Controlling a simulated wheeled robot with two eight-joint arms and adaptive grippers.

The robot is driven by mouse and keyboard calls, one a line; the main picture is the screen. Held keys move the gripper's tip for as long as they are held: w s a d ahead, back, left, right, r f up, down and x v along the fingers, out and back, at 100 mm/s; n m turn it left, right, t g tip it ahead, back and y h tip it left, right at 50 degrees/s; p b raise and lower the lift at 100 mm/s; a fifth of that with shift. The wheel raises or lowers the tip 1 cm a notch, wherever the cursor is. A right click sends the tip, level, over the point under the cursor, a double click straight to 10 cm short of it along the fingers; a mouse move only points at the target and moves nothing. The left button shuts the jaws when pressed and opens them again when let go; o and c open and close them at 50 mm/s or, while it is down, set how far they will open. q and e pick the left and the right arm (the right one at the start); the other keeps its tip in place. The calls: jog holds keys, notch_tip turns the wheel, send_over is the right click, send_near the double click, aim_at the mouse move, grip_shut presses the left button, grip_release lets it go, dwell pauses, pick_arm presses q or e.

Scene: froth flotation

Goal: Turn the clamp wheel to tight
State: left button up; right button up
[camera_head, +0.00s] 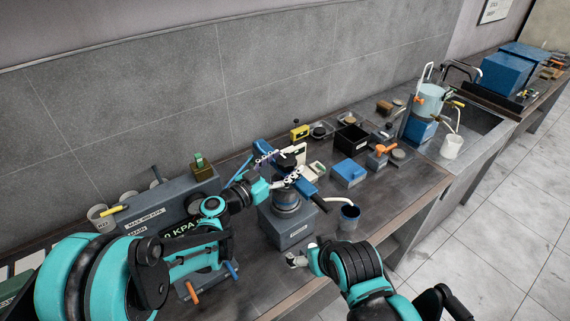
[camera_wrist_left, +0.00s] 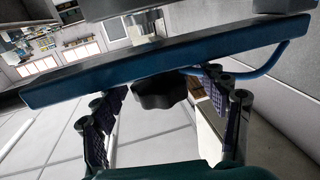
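The clamp wheel is a black lobed knob (camera_wrist_left: 158,92) on the near side of a blue bar (camera_wrist_left: 200,55) in the left wrist view. My left gripper (camera_wrist_left: 166,100) is open, with one finger on each side of the knob and a visible gap to both. In the head view the left gripper (camera_head: 276,168) is at the blue bar (camera_head: 308,189), above a round metal vessel (camera_head: 287,200) on a grey base (camera_head: 290,230); the fingers partly hide the wheel. My right gripper (camera_head: 297,259) is low in front of the base, small and partly hidden; its opening is unclear.
A grey control box with a display (camera_head: 170,212) stands left of the base. A blue box (camera_head: 348,173) and black tray (camera_head: 351,139) lie behind. Some bare bench (camera_head: 400,195) shows at right.

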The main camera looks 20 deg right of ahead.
pick_arm(q)
jog(key=v, duration=1.2)
jog(key=shift+f, duration=0.15)
jog(key=s+a+f+n+g+y+b, duration=0.1)
jog(key=s+a+f+n+y+b, duration=0.5)
jog(key=s+a+f, duration=0.3)
jog(key=s+a+f+n+g+y+b, duration=0.1)
jog(key=s+a+f+n+y+b, duration=0.4)
jog(key=s+a+f+y, duration=0.4)
jog(key=s+a+b, duration=0.1)
jog(key=a, duration=0.6)
jog(key=shift+s+n, duration=0.15)
jog(key=shift+n, duration=0.25)
